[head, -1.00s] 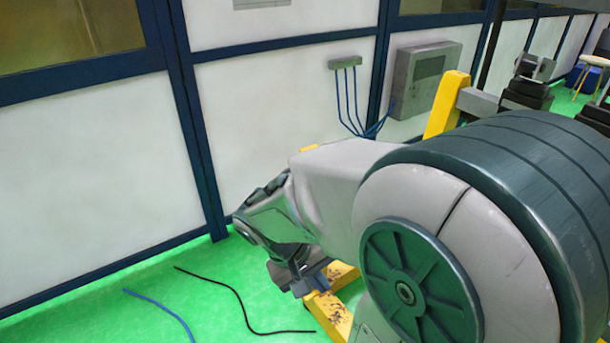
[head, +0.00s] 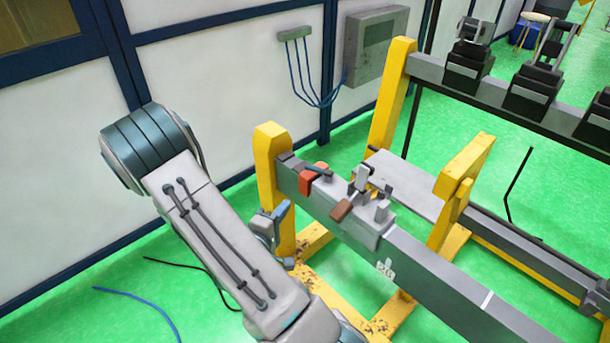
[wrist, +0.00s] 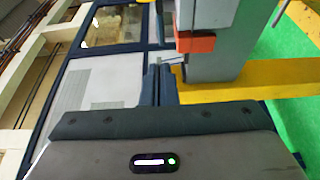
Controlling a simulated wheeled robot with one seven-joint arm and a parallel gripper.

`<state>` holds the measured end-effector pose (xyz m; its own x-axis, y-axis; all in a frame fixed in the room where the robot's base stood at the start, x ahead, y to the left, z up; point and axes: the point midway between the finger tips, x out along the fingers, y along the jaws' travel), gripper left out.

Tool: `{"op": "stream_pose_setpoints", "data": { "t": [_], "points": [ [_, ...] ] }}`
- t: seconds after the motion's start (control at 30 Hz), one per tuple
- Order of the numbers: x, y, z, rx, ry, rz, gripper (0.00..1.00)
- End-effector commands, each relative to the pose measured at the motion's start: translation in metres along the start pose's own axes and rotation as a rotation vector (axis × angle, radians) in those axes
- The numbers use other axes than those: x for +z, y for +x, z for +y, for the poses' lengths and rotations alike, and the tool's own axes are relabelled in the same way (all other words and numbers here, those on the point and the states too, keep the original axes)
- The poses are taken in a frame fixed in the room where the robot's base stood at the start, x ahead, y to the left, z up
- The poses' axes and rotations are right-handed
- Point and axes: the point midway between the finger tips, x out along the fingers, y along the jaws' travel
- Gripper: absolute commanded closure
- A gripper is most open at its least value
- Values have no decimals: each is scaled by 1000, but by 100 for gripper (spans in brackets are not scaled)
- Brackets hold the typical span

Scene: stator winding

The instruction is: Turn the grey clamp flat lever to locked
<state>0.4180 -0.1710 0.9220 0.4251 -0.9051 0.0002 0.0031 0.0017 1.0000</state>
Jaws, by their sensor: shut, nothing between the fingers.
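The grey clamp (head: 362,212) sits on top of the grey beam, near its left end. It has small upright grey parts, a brown block (head: 341,210) and, at its left, an orange-red block (head: 308,182) with a dark flat bar (head: 318,171) over it. I cannot tell which part is the flat lever or its position. In the wrist view my gripper (wrist: 158,72) is shut and empty, left of and below the orange-red block (wrist: 195,43).
A second beam with black fixtures (head: 465,70) is at the back right. Black and blue cables (head: 140,308) lie on the green floor. A wall is behind.

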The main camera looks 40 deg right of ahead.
Motion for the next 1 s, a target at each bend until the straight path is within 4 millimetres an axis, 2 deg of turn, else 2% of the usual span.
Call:
{"op": "stream_pose_setpoints", "data": {
  "t": [0.33,0.7,1.0],
  "points": [
    [-5,9,-8,0,9,20,100],
    [-3,25,-8,1,8,19,100],
    [-4,90,0,1,2,16,100]
  ]
}}
